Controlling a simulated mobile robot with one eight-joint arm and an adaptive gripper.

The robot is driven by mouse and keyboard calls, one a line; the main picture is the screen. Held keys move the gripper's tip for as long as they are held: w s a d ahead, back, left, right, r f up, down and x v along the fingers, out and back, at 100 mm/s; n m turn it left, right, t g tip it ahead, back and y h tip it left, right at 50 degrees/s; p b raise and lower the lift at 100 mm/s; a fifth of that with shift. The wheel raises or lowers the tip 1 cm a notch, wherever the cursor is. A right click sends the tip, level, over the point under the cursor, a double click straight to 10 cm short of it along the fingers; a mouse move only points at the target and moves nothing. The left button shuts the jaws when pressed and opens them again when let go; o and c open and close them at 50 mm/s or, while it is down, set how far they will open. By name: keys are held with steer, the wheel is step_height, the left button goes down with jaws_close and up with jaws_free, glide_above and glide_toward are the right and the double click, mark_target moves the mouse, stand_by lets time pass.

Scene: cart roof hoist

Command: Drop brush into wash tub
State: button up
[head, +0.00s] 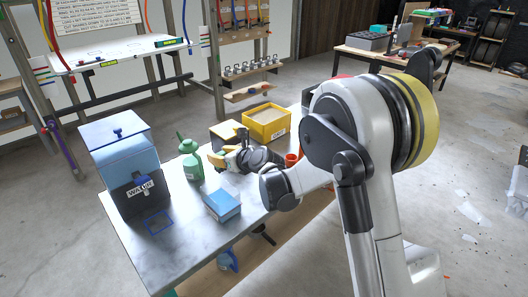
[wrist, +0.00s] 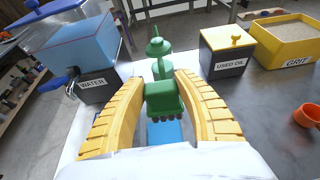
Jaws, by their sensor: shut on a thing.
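My gripper (head: 222,158) is above the workbench, near the green oil can (head: 191,162). In the wrist view, its yellow fingers (wrist: 160,84) are shut on a green block with dark tufts on its near edge, which looks like the brush (wrist: 163,97). The brush cannot be made out in the head view. The likely wash tub (head: 140,197), dark below with a WATER label, stands on the bench's left end under a tall blue top with a small knob. The tub also shows at left in the wrist view (wrist: 100,89), apart from my gripper.
The oil can also stands beyond the brush in the wrist view (wrist: 158,47). A USED OIL box (wrist: 228,64) and a yellow GRIT bin (head: 267,122) stand behind. A blue block (head: 222,204) lies near the front edge. An orange cup (head: 291,160) is at right.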

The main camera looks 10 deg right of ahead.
mark_target(223, 169)
steer(key=shift+a, duration=0.3)
steer(key=shift+f+b, duration=1.9)
steer(key=shift+f, duration=1.05)
steer(key=o, duration=1.2)
steer(key=shift+s+d+r, duration=0.1)
steer(key=v, duration=1.1)
steer(key=shift+s+d, duration=0.15)
steer(key=shift+s, duration=0.2)
